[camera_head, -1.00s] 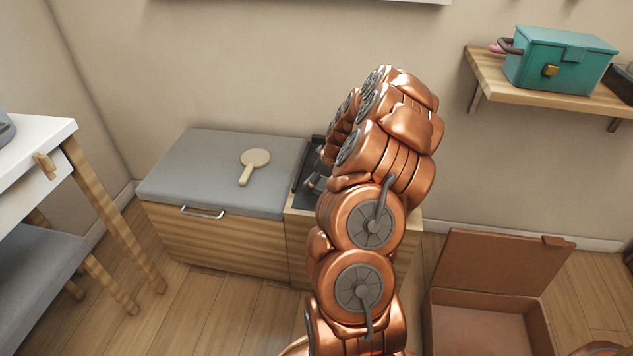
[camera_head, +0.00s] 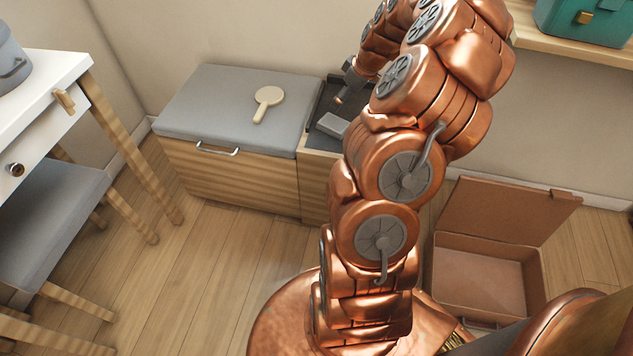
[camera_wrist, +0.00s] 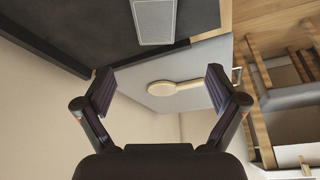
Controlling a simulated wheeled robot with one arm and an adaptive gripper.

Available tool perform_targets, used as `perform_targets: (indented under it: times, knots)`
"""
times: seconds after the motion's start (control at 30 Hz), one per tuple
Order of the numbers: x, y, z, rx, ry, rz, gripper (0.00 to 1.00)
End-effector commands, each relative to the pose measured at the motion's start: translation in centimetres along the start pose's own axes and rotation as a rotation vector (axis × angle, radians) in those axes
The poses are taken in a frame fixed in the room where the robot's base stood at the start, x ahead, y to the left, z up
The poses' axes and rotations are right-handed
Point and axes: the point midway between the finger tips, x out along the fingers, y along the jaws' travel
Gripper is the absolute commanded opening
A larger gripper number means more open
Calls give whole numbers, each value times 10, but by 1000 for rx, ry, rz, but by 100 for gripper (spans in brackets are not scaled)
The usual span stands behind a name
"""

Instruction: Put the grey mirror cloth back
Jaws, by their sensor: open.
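A small light grey rectangular piece (camera_head: 332,125), which looks like the folded mirror cloth, lies flat in the dark tray (camera_head: 325,102) on the wooden cabinet. It also shows at the top of the wrist view (camera_wrist: 155,20), with a fine pattern on its face. My gripper (camera_head: 343,92) is above the tray, behind the cloth in the head view, and partly hidden by my arm. In the wrist view my gripper (camera_wrist: 160,78) has its two fingers wide apart, with nothing between them. The cloth is apart from the fingers.
A pale hand mirror (camera_head: 268,97) lies on the grey-topped bench (camera_head: 225,90) left of the tray. An open brown box (camera_head: 485,275) is on the floor at right. A teal case (camera_head: 585,20) stands on a wall shelf. A white table (camera_head: 50,75) is at left.

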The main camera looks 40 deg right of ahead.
Motion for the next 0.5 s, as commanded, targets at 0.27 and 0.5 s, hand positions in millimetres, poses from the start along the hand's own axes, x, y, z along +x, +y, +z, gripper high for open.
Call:
perform_targets:
  times: [0.27,0.5]
  knots:
    - [-20,-124,-51,-42,-73,-124,95]
    - [-53,-256,-44,-44,-236,-202,95]
